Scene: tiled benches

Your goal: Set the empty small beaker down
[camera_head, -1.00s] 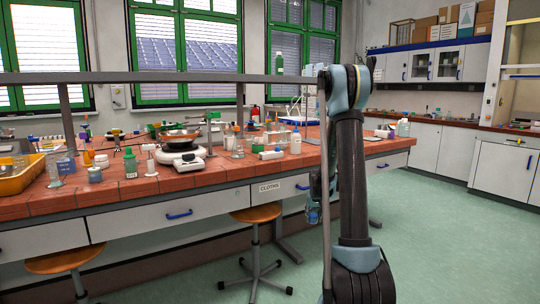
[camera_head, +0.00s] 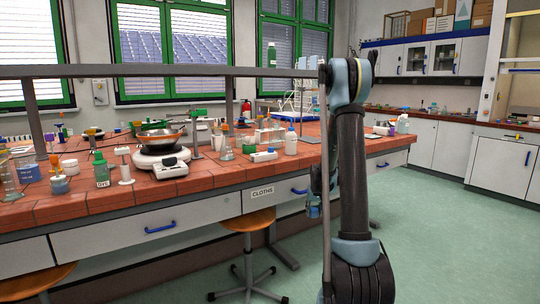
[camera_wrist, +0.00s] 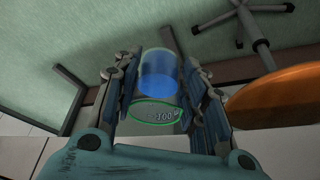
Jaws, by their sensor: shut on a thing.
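The small beaker (camera_wrist: 158,85) is clear, with a "100" mark and a green ring near the lower end in the wrist view. Blue shows inside it; I cannot tell whether this is liquid or something seen through the glass. My gripper (camera_wrist: 160,80) is shut on it, with a finger on each side. In the head view my gripper (camera_head: 314,205) hangs at the bench's front side, below the top, partly hidden by my arm. The tiled bench top (camera_head: 130,203) is the nearest surface.
Bare tiles lie along the front edge.

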